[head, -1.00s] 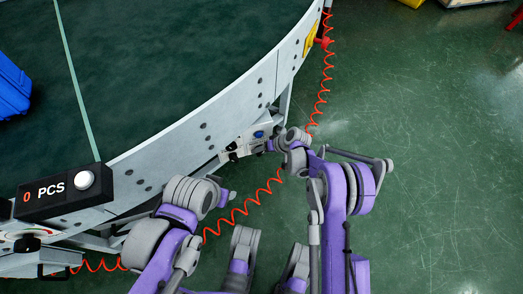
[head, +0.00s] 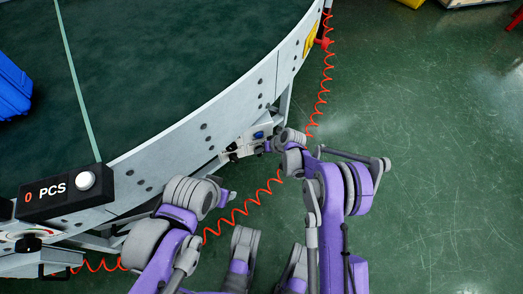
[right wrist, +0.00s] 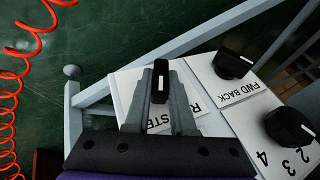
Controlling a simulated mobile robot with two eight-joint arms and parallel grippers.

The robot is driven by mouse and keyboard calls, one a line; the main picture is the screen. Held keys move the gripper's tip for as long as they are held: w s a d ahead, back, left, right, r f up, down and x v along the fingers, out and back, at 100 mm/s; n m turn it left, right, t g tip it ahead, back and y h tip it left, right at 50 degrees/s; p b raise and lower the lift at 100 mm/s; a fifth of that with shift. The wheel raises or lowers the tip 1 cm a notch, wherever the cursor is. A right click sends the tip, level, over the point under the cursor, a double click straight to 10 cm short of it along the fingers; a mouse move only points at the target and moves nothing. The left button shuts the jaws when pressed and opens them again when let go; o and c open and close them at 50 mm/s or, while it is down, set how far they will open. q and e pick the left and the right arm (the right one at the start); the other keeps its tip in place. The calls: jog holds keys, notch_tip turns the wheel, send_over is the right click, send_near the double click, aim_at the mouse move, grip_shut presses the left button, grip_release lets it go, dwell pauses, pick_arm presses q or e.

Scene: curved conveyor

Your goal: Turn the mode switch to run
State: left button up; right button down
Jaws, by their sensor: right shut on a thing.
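The mode switch is a black knob (right wrist: 160,84) with a white pointer line, on a white label plate (right wrist: 124,88) in the right wrist view. The pointer line stands nearly upright in that picture. The plate's lettering is partly covered by my fingers; an "R" and "STE" show. My right gripper (right wrist: 160,76) is shut on the knob, one finger on each side. In the head view my right gripper (head: 266,146) is at the small control panel (head: 236,147) below the conveyor's outer side. My left gripper (head: 229,196) hangs left of it, apart from the panel; its jaws are unclear.
Beside the switch are a FWD/BACK knob (right wrist: 232,64) and a numbered knob (right wrist: 290,126). A coiled red hose (head: 247,205) runs beneath the conveyor rail (head: 185,155). A counter box (head: 66,195) stands at left.

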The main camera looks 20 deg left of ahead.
jog(key=shift+s+a+r+n+t+h+p, duration=0.1)
jog(key=shift+n+t+h+p, duration=0.15)
jog(key=shift+h, duration=0.25)
jog(key=shift+a+n+t+h+p, duration=0.1)
jog(key=shift+t+h, duration=0.25)
jog(key=shift+h, duration=0.15)
jog(key=shift+n+t+h, duration=0.25)
jog(key=shift+t+h, duration=0.45)
jog(key=shift+h, duration=0.3)
jog(key=shift+a+t+h, duration=0.15)
jog(key=shift+t+h, duration=0.55)
jog(key=shift+h, duration=0.3)
jog(key=shift+s+n+t+h, duration=0.1)
jog(key=shift+n+t+h, duration=0.4)
jog(key=shift+t+h, duration=0.45)
jog(key=shift+h, duration=0.25)
jog(key=c, duration=0.8)
grip_release()
jog(key=shift+o, duration=0.2)
